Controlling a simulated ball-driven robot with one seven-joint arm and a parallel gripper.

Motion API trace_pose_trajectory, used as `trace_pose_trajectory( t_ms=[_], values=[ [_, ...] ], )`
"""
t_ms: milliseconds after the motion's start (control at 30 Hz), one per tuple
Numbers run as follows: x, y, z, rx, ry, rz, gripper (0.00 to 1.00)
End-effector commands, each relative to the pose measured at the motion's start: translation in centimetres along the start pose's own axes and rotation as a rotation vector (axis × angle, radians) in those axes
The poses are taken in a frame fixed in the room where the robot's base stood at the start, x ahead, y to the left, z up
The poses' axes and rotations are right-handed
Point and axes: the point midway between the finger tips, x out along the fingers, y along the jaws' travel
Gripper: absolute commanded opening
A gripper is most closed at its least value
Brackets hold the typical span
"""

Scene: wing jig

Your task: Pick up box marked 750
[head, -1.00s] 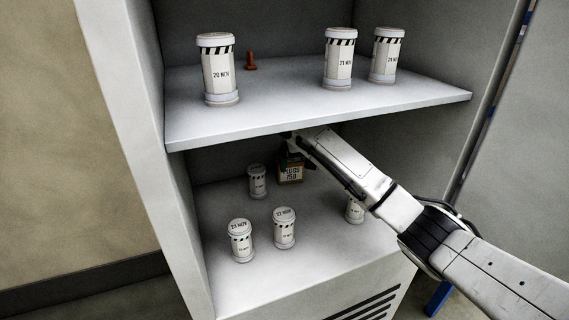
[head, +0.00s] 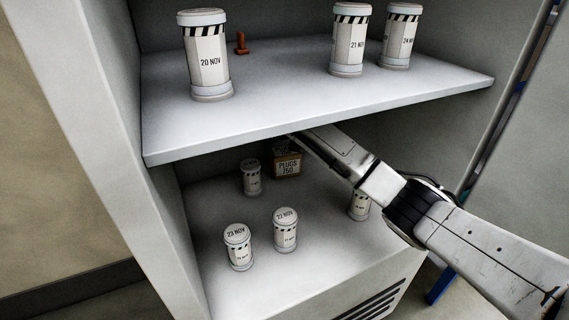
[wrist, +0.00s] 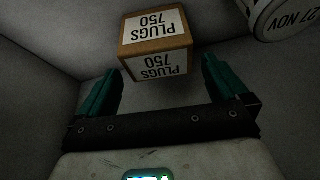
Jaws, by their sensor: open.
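The box marked 750 (head: 287,166) is a small brown box with white "PLUGS 750" labels. It stands at the back of the lower shelf, its top partly hidden under the upper shelf's edge in the head view. In the wrist view the same box (wrist: 155,40) lies just ahead of and partly between the fingertips. My gripper (wrist: 162,66) is open, with a green finger on either side of the box's near face. The left fingertip is close to the box edge; I cannot tell if it touches. In the head view the gripper is mostly hidden by the shelf.
The upper shelf (head: 300,100) hangs close above my arm. White canisters stand on the lower shelf, one (head: 251,177) just left of the box and one (head: 359,205) beside my arm. In the wrist view, a canister marked 27 NOV (wrist: 283,18) is near the right finger.

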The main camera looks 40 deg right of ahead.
Motion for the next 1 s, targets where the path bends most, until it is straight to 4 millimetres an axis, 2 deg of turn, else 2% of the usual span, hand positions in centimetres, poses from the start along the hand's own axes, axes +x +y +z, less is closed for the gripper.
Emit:
trace_pose_trajectory(
  t_ms=[433,767,1000],
  values=[
    [5.3,0.3,0.6,0.000,-0.001,0.002,1.00],
    [5.8,0.2,0.4,0.000,0.000,0.000,1.00],
    [5.8,0.2,0.5,-0.001,0.000,0.000,0.80]
  ],
)
